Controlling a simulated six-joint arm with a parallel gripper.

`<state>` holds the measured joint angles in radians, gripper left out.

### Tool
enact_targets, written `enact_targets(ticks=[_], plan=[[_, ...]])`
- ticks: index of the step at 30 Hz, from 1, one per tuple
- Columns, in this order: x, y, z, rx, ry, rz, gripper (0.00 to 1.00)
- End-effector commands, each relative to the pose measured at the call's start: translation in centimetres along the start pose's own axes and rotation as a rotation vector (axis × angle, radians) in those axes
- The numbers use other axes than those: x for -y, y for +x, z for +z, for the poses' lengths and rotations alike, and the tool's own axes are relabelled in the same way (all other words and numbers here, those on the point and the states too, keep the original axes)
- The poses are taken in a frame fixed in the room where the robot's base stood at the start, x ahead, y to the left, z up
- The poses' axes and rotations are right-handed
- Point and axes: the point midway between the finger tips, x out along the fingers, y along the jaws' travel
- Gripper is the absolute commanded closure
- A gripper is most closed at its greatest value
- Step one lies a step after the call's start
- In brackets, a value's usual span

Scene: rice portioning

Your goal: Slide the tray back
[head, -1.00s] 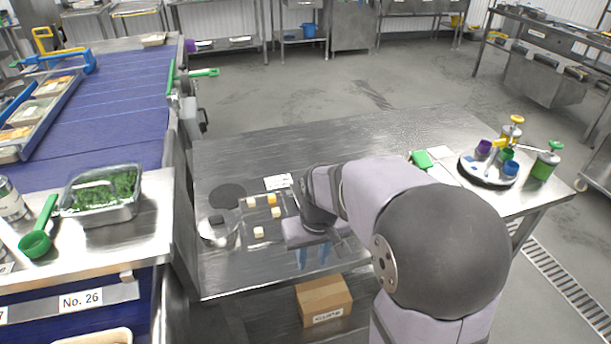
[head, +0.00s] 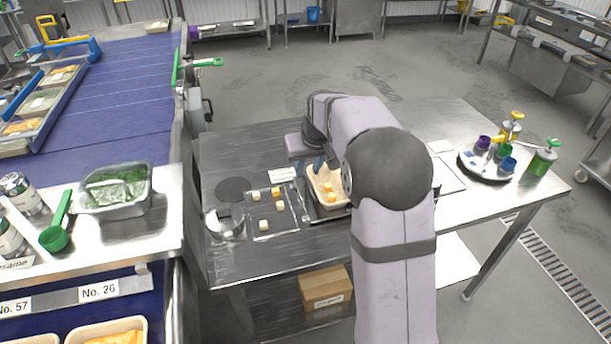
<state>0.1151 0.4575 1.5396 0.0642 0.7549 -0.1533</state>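A cream tray (head: 316,197) with orange and pale pieces in it sits on a dark, flat surface on the steel table, right of the loose cubes. My gripper (head: 316,165) is at the tray's far-left end, its blue fingers pointing down near the rim. I cannot tell whether the fingers touch the tray or how far apart they are. My arm hides part of the tray's right side.
Several small cubes (head: 265,224) lie on a marked area left of the tray. A round stand (head: 486,170) with coloured cups is at the right.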

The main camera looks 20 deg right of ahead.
Motion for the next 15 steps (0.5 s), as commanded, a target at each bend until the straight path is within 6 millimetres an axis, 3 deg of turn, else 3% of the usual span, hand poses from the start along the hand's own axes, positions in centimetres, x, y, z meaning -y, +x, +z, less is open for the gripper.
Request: enact_targets(ticks=[9, 15], plan=[[0.1, 4.0, 0.1, 0.003, 0.000, -0.001, 0.72], [0.0, 5.4, 0.0, 0.001, 0.000, 0.000, 0.72]])
